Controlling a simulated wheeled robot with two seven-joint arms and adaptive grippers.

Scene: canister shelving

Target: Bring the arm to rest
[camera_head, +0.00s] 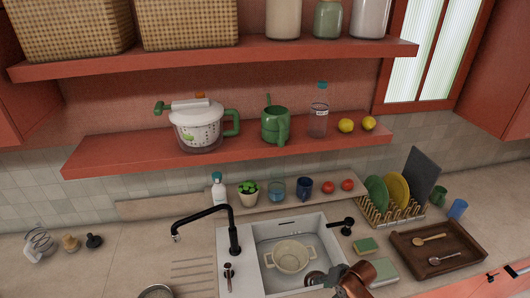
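My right gripper (335,277) shows at the bottom edge, over the front right corner of the sink. It is small and seen from above, so I cannot tell whether its fingers are open or shut. No held thing can be made out. My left gripper is not in view. On the upper shelf (200,58) stand a cream canister (283,18), a green canister (328,19) and a pale grey canister (370,17), their tops cut off by the frame.
The sink (310,236) holds a cream colander (290,256); a black faucet (233,228) stands at its left. A dish rack (392,210) and a brown tray (438,248) are at right. The lower shelf (110,150) carries kitchenware. The counter left of the faucet has free room.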

